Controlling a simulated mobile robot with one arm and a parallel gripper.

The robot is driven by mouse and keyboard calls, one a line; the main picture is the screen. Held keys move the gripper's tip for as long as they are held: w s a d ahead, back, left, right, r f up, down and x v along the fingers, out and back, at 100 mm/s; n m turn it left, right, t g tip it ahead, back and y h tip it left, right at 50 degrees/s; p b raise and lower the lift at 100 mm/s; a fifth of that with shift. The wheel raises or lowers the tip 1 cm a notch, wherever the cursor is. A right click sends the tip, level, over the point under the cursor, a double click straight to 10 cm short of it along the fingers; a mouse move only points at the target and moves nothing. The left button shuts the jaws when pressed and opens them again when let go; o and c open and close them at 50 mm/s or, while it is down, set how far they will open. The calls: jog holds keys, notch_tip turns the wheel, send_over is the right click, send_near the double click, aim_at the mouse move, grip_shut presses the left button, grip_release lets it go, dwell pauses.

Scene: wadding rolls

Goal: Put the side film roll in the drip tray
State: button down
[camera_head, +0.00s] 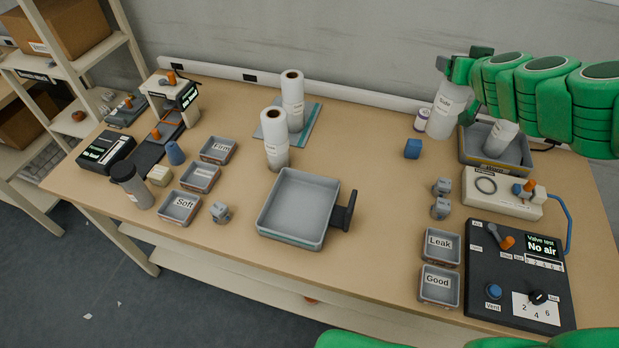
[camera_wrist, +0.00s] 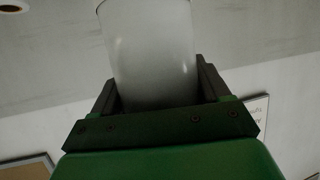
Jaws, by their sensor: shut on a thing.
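My gripper (camera_head: 460,64) is at the upper right in the head view, shut on a white roll (camera_head: 445,110) whose label seems to read "Side". The roll hangs upright below the jaws; I cannot tell if its base touches the bench. In the wrist view the pale roll (camera_wrist: 152,55) fills the space between the two dark fingers (camera_wrist: 158,105). An empty grey tray with a dark side handle (camera_head: 298,208) sits at the middle front. Another grey tray (camera_head: 518,158) stands right of the held roll, with a white roll (camera_head: 502,134) in it. Neither tray is legibly marked as the drip tray.
Two white rolls (camera_head: 293,92) (camera_head: 276,130) stand at and near a blue-green mat (camera_head: 310,122). A small purple-marked tub (camera_head: 423,119) and a blue block (camera_head: 412,149) are near the held roll. The valve test panel (camera_head: 520,280) is at front right.

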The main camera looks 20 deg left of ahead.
jog(key=s+a+r+n+g+y, duration=0.25)
jog(key=s+a+n+g, duration=0.4)
jog(key=s, duration=0.55)
jog(key=s+a+r+n+g+y, duration=0.2)
jog(key=s+a+n+g+y, duration=0.35)
jog(key=s, duration=0.55)
jog(key=s+a+r+n+g+y, duration=0.1)
jog(key=s+a+r+n+g, duration=0.1)
jog(key=s+a+n+g, duration=0.75)
notch_tip(320, 180, down, 11)
jog(key=s+d+m+t, duration=0.2)
jog(key=s+t, duration=0.1)
jog(key=w+a+f, duration=0.8)
jog(key=w+f, duration=0.3)
jog(key=f, duration=0.2)
jog(key=shift+w+a+f, duration=0.2)
jog(key=shift+a, duration=0.1)
